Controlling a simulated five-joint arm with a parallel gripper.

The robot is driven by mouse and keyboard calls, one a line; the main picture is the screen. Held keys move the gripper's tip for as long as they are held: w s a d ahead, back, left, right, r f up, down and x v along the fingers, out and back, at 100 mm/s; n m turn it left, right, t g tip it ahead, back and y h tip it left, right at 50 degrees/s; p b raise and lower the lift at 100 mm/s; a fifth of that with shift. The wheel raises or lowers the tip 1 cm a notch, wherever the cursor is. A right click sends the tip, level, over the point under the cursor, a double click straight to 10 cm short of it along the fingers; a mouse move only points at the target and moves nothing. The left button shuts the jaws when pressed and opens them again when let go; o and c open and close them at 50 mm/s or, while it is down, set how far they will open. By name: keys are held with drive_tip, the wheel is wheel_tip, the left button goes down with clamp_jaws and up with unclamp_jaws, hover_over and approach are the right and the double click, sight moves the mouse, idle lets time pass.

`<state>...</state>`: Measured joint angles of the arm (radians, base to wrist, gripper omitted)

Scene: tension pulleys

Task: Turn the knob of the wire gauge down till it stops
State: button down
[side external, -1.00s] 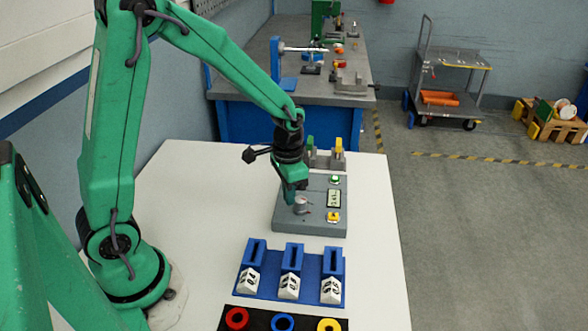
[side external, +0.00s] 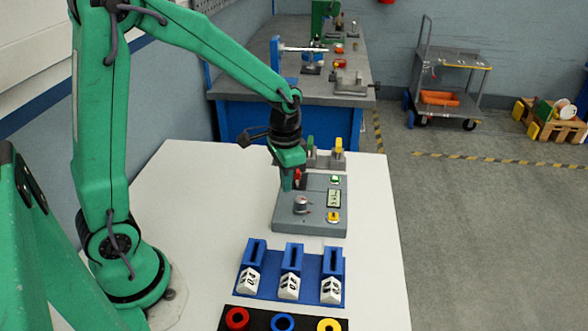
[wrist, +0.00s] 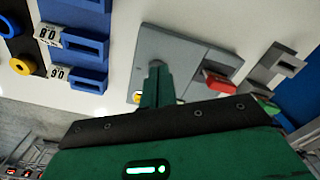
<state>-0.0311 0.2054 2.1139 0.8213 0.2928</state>
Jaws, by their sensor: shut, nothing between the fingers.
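The wire gauge is a grey box (side external: 285,222) on the white table in the side view, and its flat grey face (wrist: 190,50) shows in the wrist view. Its knob (side external: 301,203) is a short grey cylinder on the left part of the top. A small display (side external: 333,198) sits to its right. My gripper (side external: 287,187) is shut and empty. Its fingertips are up and left of the knob, apart from it.
A red part (side external: 298,175) stands at the box's far edge, close to my gripper. A green button (side external: 335,180) and a yellow button (side external: 333,217) are on the right. Blue slotted holders (side external: 291,256) with white labels stand nearer. Table to the right is clear.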

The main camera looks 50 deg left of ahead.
sight(300, 205)
drive_tip(key=shift+r, duration=1.1)
drive_tip(key=d, duration=0.1)
drive_tip(key=d+r, duration=0.1)
drive_tip(key=shift+s+d, duration=0.25)
drive_tip(key=shift+d, duration=0.1)
drive_tip(key=shift+f, duration=0.15)
drive_tip(key=shift+f, duration=3.35)
drive_tip(key=shift+w+a, duration=0.1)
drive_tip(key=shift+w, duration=0.3)
drive_tip(key=shift+w+a+r, duration=0.1)
drive_tip(key=shift+w+a, duration=0.1)
drive_tip(key=shift+a, duration=0.35)
drive_tip(key=shift+w+a, duration=0.15)
drive_tip(key=shift+a, duration=0.35)
drive_tip(key=shift+s+a, duration=0.1)
drive_tip(key=shift+s, duration=0.05)
